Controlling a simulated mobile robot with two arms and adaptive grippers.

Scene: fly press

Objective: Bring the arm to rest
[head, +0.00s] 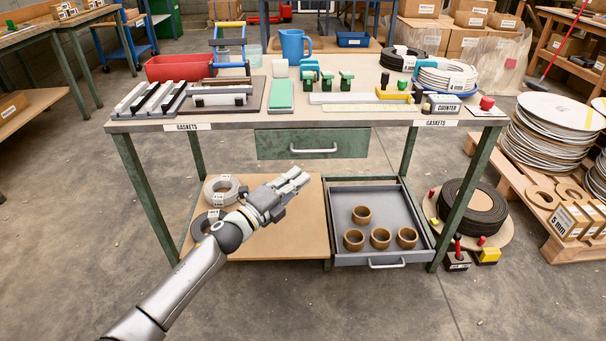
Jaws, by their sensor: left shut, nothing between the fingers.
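My left gripper (296,179) is shut and empty. It shows in the head view in front of the workbench (300,122), below the level of its top. My left arm reaches up to it from the bottom left. Behind the gripper is the bench's lower wooden shelf (290,240). The gripper looks apart from everything around it. My right gripper is not in view. No fly press can be made out in this view.
An open grey drawer (343,195) with several brown rings sits low at the right. The green upper drawer (275,145) is closed. Grey rolls (222,190) lie on the shelf behind my arm. A pallet (520,200) of discs stands at right. The floor in front is clear.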

